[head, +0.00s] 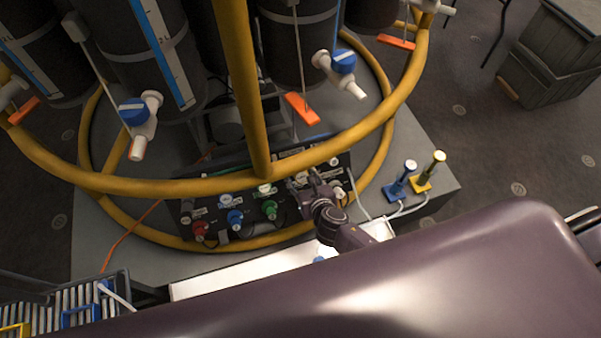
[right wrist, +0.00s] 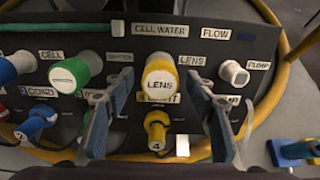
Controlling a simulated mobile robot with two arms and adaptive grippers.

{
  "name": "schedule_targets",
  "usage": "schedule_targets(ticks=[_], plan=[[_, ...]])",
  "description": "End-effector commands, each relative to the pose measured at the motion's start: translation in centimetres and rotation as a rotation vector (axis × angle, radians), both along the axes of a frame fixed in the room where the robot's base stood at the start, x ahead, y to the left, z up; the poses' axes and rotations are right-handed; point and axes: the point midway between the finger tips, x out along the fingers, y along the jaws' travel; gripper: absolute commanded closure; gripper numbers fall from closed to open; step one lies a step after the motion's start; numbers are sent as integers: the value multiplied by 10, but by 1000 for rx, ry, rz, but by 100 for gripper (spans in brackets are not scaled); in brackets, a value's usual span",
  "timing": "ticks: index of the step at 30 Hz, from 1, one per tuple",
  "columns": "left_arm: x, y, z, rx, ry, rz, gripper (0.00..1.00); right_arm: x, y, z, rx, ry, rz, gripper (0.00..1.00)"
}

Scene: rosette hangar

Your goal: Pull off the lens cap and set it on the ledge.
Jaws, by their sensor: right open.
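The lens cap (right wrist: 160,82) is a yellow cap with a white face marked LENS, on a port of the black panel (right wrist: 110,148). My right gripper (right wrist: 160,96) is open, with one finger left of the cap and one right, apart from it. In the head view my right gripper (head: 312,184) is at the panel and hides the cap. The white ledge (head: 225,278) runs in front of the panel, partly hidden by my own body. My left gripper is not in view.
A green cap (right wrist: 72,74) and a white pump cap (right wrist: 234,73) flank the lens cap. A yellow plug numbered 4 (right wrist: 156,128) sits just below it. A yellow tube frame (head: 190,186) crosses in front of the panel. The ledge's left part looks clear.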

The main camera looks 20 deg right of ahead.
Motion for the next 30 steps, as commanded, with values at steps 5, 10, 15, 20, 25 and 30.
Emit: schedule_targets(ticks=[5, 10, 15, 20, 25, 30], plan=[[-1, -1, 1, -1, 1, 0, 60, 0, 0, 0, 0, 0, 0, 49], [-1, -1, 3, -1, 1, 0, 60, 0, -1, 0, -2, 0, 0, 49], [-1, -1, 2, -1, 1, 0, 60, 0, 0, 0, -1, 0, 0, 50], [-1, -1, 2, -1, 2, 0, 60, 0, 0, 0, 0, 0, 0, 68], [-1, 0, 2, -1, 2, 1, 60, 0, 0, 0, 0, 0, 0, 87], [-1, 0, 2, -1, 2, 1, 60, 0, 0, 0, 0, 0, 0, 100]])
